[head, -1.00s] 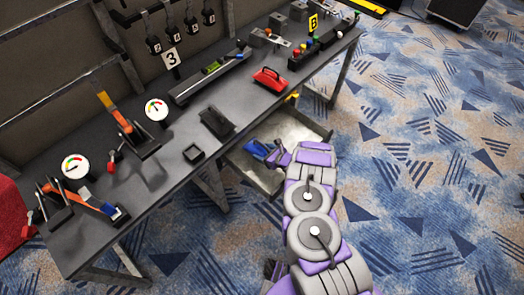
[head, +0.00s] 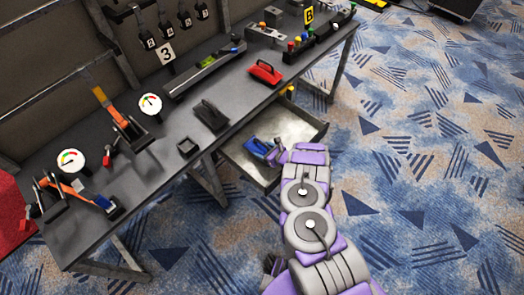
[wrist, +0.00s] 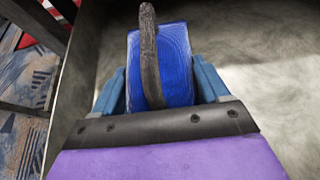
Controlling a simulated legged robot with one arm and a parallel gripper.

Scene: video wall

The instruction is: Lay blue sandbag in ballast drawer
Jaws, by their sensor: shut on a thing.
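The blue sandbag (wrist: 175,62), with a dark strap handle over it, is held between the two blue fingers of my gripper (wrist: 160,88) in the wrist view. In the head view the blue sandbag (head: 258,146) shows at the tip of my gripper (head: 271,152), over the left part of the open ballast drawer (head: 303,128). The drawer is a shallow metal tray under the bench. Its bare floor (wrist: 260,60) spreads to the right of the bag in the wrist view. I cannot tell whether the bag touches the floor.
The dark workbench (head: 150,172) stands above and left of the drawer. Patterned carpet (head: 430,180) is open to the right.

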